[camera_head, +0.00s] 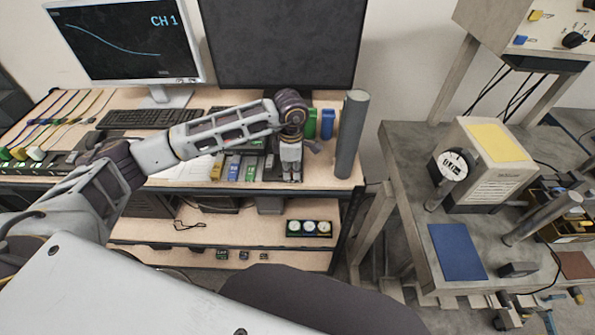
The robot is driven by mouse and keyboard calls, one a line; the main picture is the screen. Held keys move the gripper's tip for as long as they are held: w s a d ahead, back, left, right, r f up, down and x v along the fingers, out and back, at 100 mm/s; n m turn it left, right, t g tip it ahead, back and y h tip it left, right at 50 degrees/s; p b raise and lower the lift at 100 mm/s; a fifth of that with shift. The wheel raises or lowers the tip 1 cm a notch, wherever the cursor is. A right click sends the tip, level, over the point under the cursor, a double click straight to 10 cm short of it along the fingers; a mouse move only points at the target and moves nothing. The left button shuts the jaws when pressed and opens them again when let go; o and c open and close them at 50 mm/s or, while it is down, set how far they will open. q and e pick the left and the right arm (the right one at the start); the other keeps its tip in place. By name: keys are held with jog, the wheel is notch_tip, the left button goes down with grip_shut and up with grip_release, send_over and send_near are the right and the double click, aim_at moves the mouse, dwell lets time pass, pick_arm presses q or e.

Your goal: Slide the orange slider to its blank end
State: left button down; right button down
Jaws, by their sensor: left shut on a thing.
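My left gripper (291,175) points down at the right end of a row of sliders on the desk. Its fingers are shut on a small part there, which I take to be the orange slider. The fingers cover it, so its colour and its place along its track cannot be seen. To the left of the gripper stand a yellow slider block (216,168), a blue one (234,168) and a green one (251,168). The blank end cannot be made out. My right gripper is not in view.
A keyboard (150,117) and monitors stand at the back. A grey bench (400,160) with instruments is on the right.

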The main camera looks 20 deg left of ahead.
pick_arm(q)
jog(key=shift+s+a, duration=0.1)
jog(key=shift+a, duration=0.3)
jog(key=c, duration=1.4)
grip_release()
jog(key=shift+c, duration=0.2)
jog(key=shift+r, duration=0.1)
notch_tip(320, 180, up, 12)
